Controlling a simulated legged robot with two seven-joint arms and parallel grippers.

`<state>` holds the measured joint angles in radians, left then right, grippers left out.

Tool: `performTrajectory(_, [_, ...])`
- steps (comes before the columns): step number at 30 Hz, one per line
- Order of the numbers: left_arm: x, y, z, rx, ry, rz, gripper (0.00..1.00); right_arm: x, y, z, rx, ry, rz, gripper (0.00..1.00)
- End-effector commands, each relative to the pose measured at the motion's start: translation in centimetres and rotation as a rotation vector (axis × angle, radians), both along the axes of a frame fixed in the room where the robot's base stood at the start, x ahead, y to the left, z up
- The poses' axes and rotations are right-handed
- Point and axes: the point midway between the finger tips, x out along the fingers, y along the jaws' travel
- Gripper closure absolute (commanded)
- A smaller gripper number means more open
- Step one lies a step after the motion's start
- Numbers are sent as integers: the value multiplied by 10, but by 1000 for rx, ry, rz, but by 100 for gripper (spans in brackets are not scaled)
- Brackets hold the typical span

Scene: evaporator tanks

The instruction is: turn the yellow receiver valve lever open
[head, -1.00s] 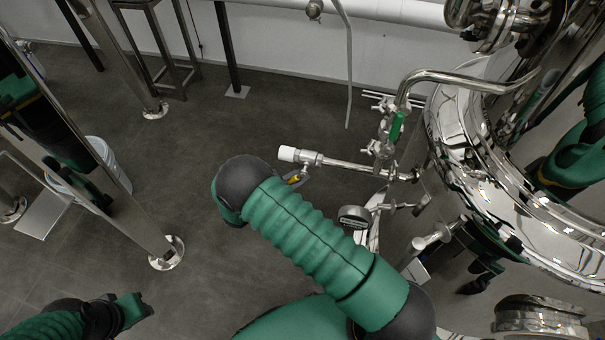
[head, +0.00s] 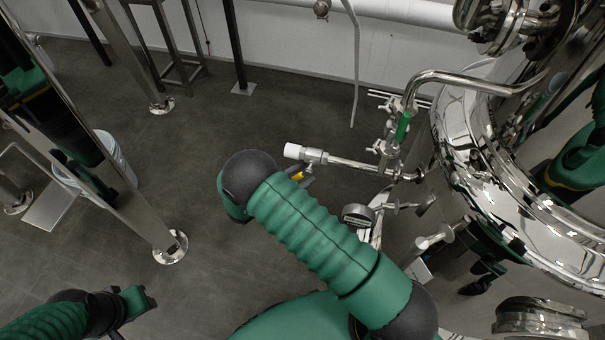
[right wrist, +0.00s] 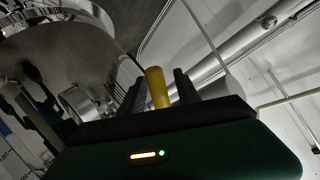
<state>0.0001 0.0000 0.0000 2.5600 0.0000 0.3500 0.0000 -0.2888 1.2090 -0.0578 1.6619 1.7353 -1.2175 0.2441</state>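The yellow valve lever (head: 297,175) hangs below a steel pipe stub with a white end cap (head: 292,151) in the head view, partly hidden by my right arm. In the right wrist view the yellow lever (right wrist: 157,88) stands upright between the two dark fingers of my right gripper (right wrist: 159,92). A narrow gap shows beside the lever, and the fingers look open around it; contact is not clear. My left gripper (head: 138,301) is at the lower left of the head view, far from the valve, its fingers not clearly visible.
A polished steel tank (head: 475,175) fills the right side, with a green-handled valve (head: 403,127) and a gauge (head: 357,215) near the pipe. A steel post (head: 150,225) and a white bucket (head: 122,160) stand at left. The floor between is clear.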

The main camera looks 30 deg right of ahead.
Motion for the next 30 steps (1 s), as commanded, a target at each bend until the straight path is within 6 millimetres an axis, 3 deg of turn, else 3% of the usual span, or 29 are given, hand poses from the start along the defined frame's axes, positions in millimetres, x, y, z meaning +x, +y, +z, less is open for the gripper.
performTrajectory(4, [0,0,3,0,0,0,64,-1,6,4,0,0,1,61])
performTrajectory(7, [0,0,10,0,0,0,64,-4,23,11,1,-1,3,61])
performTrajectory(18, [0,0,34,0,0,0,64,-24,122,43,1,-1,3,61])
performTrajectory(21, [0,0,37,0,0,0,64,-29,141,49,0,0,2,61])
performTrajectory(25, [0,0,38,0,0,0,64,-32,154,53,-2,1,1,61])
performTrajectory(30, [0,0,38,0,0,0,64,-33,158,53,-1,2,0,61])
